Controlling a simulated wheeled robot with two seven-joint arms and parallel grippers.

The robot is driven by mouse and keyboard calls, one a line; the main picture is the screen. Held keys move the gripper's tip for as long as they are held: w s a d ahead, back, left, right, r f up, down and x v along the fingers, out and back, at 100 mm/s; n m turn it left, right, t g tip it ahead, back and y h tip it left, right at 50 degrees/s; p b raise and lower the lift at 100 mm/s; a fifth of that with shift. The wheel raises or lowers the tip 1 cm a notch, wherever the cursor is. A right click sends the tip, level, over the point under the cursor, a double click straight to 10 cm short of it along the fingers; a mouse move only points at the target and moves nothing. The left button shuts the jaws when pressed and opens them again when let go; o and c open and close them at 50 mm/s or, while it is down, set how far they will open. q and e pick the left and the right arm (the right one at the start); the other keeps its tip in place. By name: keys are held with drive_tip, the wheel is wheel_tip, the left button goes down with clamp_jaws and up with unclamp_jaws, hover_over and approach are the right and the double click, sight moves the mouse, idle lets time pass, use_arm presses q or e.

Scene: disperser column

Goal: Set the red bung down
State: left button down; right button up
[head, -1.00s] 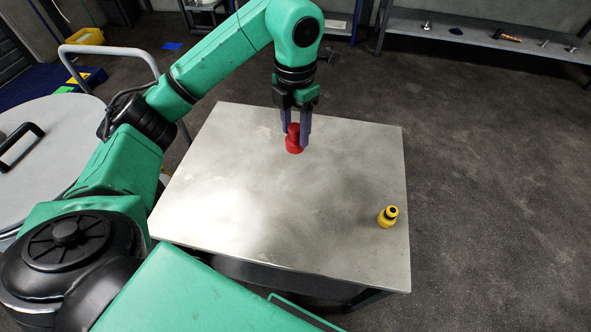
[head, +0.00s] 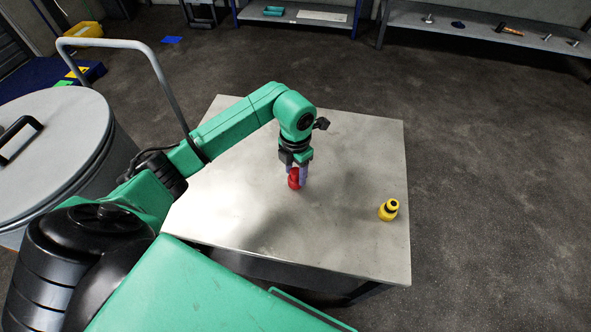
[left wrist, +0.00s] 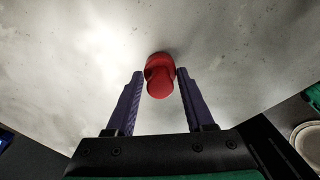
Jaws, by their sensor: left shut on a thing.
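The red bung (head: 294,181) is between the fingers of my left gripper (head: 298,176), over the middle of the pale metal table (head: 230,215). The left gripper is shut on it, pointing down. The bung is at or just above the tabletop; I cannot tell whether it touches. In the left wrist view the bung (left wrist: 160,76) shows between the two purple fingers (left wrist: 160,88), with the tabletop (left wrist: 75,60) behind it. My right gripper is not in view.
A large grey lidded drum (head: 60,150) and a curved metal rail (head: 140,45) are at the left. Shelves (head: 470,30) stand at the back. The tabletop around the bung is clear.

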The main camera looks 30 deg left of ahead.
sight(296, 171)
use_arm(q)
drive_tip(key=shift+c, duration=1.4)
unclamp_jaws()
drive_tip(key=shift+f, duration=0.1)
drive_tip(key=shift+r, duration=0.55)
wheel_tip(296, 171, up, 11)
drive_tip(key=b, duration=0.1)
drive_tip(key=shift+r+b, duration=0.15)
drive_tip(key=shift+b, duration=0.2)
